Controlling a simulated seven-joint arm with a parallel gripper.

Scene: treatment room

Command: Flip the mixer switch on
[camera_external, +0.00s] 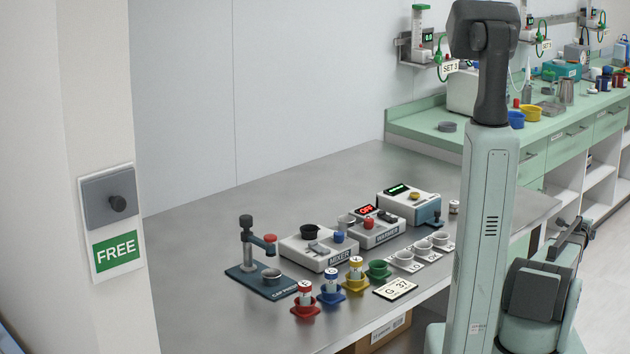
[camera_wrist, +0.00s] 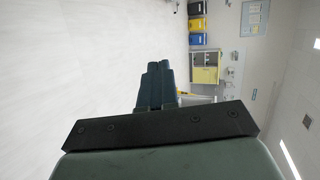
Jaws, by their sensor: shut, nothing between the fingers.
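The mixer (camera_external: 306,255) is a white box labelled MIXER on the steel table in the external view. A grey switch-like part (camera_external: 318,248) sits on its top, beside a dark round cup (camera_external: 310,231). I cannot tell its on or off position at this size. My gripper (camera_wrist: 158,68) shows in the wrist view with its dark fingers together and nothing between them. It points out over the pale floor and room, away from the mixer, which is not in the wrist view. In the external view my arm stands upright at the right, well apart from the mixer.
A capping stand (camera_external: 247,245) is left of the mixer; a warmer (camera_external: 374,237) with a red display is behind right. Red (camera_external: 305,306), blue (camera_external: 331,294), yellow (camera_external: 356,280) and green (camera_external: 378,269) holders stand in front. The table's left (camera_external: 195,260) is clear.

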